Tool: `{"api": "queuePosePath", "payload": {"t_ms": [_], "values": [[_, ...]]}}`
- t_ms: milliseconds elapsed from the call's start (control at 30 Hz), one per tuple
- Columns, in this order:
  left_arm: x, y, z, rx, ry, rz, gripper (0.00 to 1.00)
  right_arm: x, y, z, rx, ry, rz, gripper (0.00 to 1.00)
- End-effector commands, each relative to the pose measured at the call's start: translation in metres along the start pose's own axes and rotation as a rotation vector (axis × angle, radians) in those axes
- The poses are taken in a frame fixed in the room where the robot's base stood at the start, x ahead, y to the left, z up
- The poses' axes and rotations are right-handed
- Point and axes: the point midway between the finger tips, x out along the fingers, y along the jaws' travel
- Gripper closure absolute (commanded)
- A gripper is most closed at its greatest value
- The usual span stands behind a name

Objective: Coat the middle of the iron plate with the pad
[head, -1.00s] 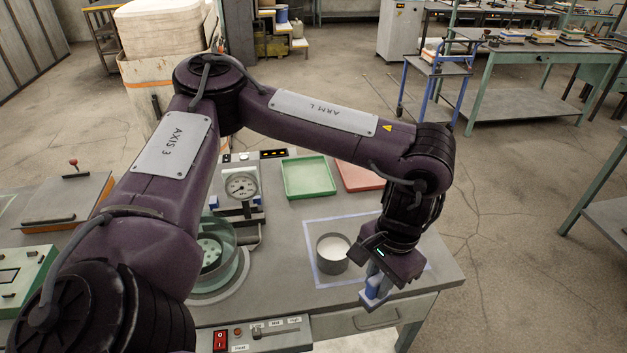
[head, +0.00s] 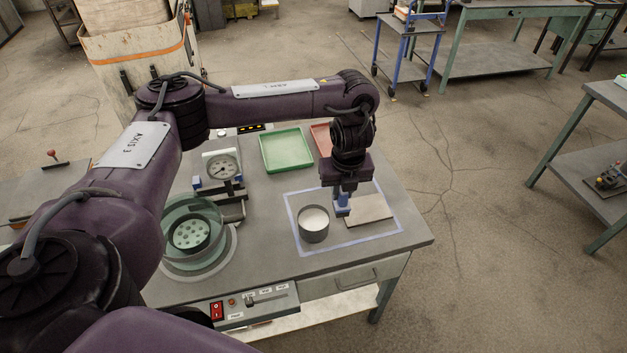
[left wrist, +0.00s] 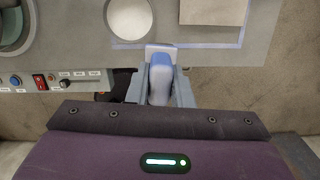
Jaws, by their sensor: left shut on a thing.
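My left gripper (head: 343,196) points down and is shut on the blue pad (head: 342,207). In the left wrist view the pad (left wrist: 161,78) sits between the two fingers, with a paler face at its far end. The iron plate (head: 372,209) is a flat, pale grey-beige rectangle inside a blue outline on the table. The pad appears at the plate's left edge in the head view; I cannot tell whether they touch. A round dark cup (head: 314,236) with white contents stands left of the pad. My right gripper is not in view.
A dial gauge (head: 222,168) and a round glass vessel (head: 192,229) stand on the table's left. A green tray (head: 286,151) and a partly hidden red tray (head: 321,137) lie behind. A switch panel (head: 247,302) is at the front. The table's right front corner is clear.

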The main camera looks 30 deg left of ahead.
Motion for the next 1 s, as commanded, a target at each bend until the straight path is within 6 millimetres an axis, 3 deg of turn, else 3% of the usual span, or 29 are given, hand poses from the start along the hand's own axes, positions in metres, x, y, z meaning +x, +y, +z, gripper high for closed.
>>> {"api": "queuePosePath", "payload": {"t_ms": [200, 433, 733, 1000], "values": [[0.018, 0.03, 0.024, 0.343, 0.009, -0.038, 0.99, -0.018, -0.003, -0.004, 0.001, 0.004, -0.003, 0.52], [0.032, 0.053, 0.039, 0.595, 0.006, -0.071, 0.98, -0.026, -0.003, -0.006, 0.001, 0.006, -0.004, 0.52], [0.041, 0.061, 0.043, 0.683, 0.001, -0.082, 0.98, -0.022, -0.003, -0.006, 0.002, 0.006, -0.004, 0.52], [0.064, 0.06, 0.04, 0.681, 0.001, -0.083, 0.98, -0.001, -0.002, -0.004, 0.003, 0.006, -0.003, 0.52]]}}
